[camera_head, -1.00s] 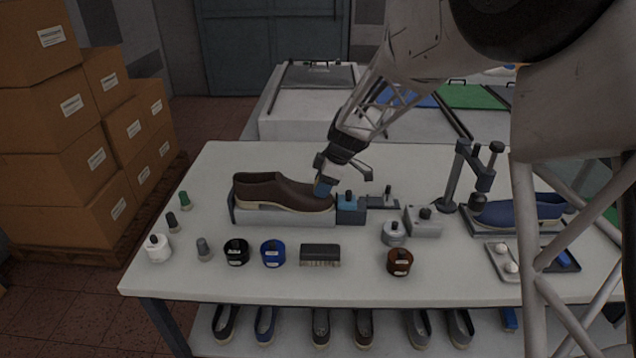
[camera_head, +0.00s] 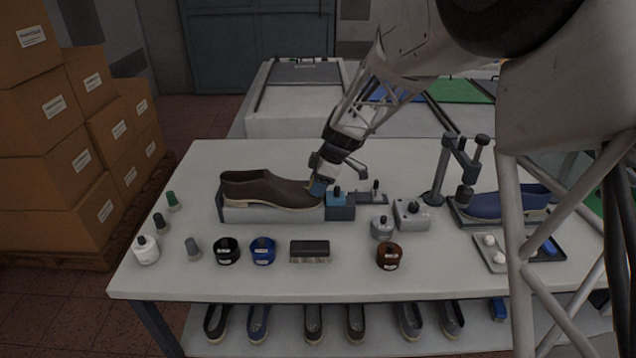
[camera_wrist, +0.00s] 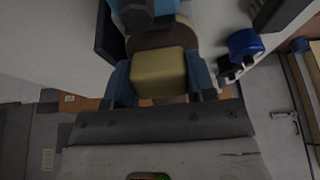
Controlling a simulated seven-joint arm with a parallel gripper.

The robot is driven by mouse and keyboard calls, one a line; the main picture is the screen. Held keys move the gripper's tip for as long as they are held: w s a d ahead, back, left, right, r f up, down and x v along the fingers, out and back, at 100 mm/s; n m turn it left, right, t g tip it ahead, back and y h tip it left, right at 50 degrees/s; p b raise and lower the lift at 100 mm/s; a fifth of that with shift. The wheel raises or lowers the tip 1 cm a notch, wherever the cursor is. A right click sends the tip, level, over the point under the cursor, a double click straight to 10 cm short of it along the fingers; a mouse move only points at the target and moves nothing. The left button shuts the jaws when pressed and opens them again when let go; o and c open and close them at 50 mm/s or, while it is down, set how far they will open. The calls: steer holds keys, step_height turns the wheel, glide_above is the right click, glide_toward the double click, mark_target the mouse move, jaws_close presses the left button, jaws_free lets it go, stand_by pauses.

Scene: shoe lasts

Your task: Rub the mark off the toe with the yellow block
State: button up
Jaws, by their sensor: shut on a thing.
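The brown shoe (camera_head: 262,187) lies on its side-long grey stand (camera_head: 270,214) with its toe to the right, against a blue clamp block (camera_head: 340,205). My gripper (camera_head: 318,187) is at the toe, its blue fingers touching or just above it; I cannot tell which. In the wrist view, my gripper (camera_wrist: 160,80) is shut on the yellow block (camera_wrist: 158,72), with a blue finger on each side. Part of the brown shoe (camera_wrist: 150,37) shows behind the block. The block is hidden in the head view. No mark is visible on the toe; the gripper and block cover part of it.
In front of the shoe stand a black tin (camera_head: 227,251), a blue tin (camera_head: 262,251), a brush (camera_head: 310,251) and a brown jar (camera_head: 389,256). A grey post fixture (camera_head: 440,175) and a blue shoe (camera_head: 505,202) stand to the right. The front table edge is clear.

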mark_target(301, 186)
steer(key=shift+a, duration=0.15)
steer(key=shift+a+r, duration=0.4)
steer(key=shift+a, duration=0.45)
steer(key=shift+a+r, duration=0.4)
steer(key=shift+a, duration=0.4)
steer(key=shift+r, duration=0.15)
steer(key=shift+v, duration=2.85)
steer(key=shift+d+r, duration=0.15)
steer(key=shift+v, duration=1.35)
